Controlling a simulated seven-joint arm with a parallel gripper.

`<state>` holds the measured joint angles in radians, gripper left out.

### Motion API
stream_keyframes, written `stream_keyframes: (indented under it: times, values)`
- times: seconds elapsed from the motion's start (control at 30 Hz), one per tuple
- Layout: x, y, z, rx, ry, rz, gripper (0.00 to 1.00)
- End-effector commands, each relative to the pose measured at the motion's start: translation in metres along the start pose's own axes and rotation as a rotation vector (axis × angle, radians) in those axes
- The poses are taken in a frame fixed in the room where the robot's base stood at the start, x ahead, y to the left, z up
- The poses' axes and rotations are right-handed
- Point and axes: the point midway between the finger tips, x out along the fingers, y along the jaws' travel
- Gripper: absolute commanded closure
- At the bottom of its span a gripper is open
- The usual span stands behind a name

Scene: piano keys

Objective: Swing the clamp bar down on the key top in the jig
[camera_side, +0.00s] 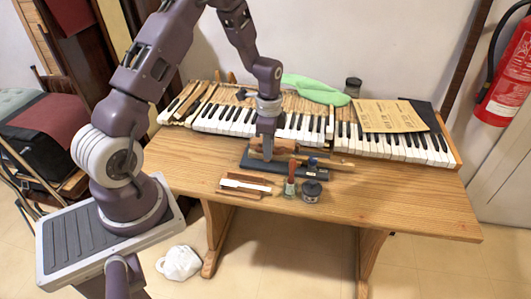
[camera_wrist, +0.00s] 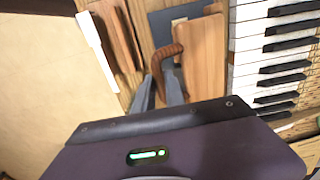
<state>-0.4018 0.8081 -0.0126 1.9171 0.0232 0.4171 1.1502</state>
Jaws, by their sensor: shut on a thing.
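The jig is a dark blue board (camera_side: 290,169) on the table in front of the piano keys. Its blue surface also shows in the wrist view (camera_wrist: 160,28), with a small pale piece (camera_wrist: 179,21) on it and a wooden block (camera_wrist: 203,58) beside it. My gripper (camera_side: 265,153) is low over the jig's left part. In the wrist view my gripper (camera_wrist: 163,88) is shut on a brown, curved piece (camera_wrist: 164,55), which appears to be the clamp bar's handle. The rest of the bar and the key top under it cannot be made out clearly.
The table's right front (camera_side: 400,200) is clear.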

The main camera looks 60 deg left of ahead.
Motion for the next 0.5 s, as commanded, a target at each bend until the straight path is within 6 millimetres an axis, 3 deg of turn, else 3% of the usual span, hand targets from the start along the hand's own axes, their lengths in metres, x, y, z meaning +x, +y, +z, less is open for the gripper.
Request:
stream_keyframes:
  times: [0.5]
  values:
    - [0.0105, 0.0052, -0.0001, 0.002, 0.0, 0.001, 1.0]
